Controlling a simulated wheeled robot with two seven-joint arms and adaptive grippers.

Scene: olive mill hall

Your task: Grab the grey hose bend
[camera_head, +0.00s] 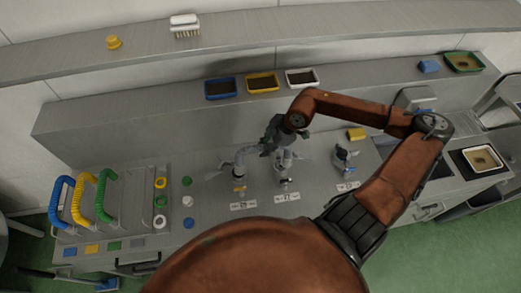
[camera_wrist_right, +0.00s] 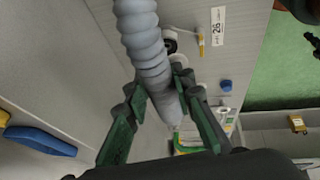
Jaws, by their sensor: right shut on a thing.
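The grey hose bend (camera_head: 242,158) is a ribbed grey tube. My right gripper (camera_head: 268,146) is shut on it near its right end, above the back of the bench. In the right wrist view the ribbed hose (camera_wrist_right: 143,40) runs down between the green fingers of my right gripper (camera_wrist_right: 160,92), and its far end leaves the top of the picture. In the head view its other end hangs near the tap with the yellow handle (camera_head: 239,188); I cannot tell whether they touch. My left gripper is not in view.
A wire rack at the left holds blue (camera_head: 60,196), yellow (camera_head: 78,200) and green (camera_head: 101,195) hose bends. Two more fittings (camera_head: 285,180) (camera_head: 343,157) stand on the bench. Small trays (camera_head: 221,97) line the ledge behind.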

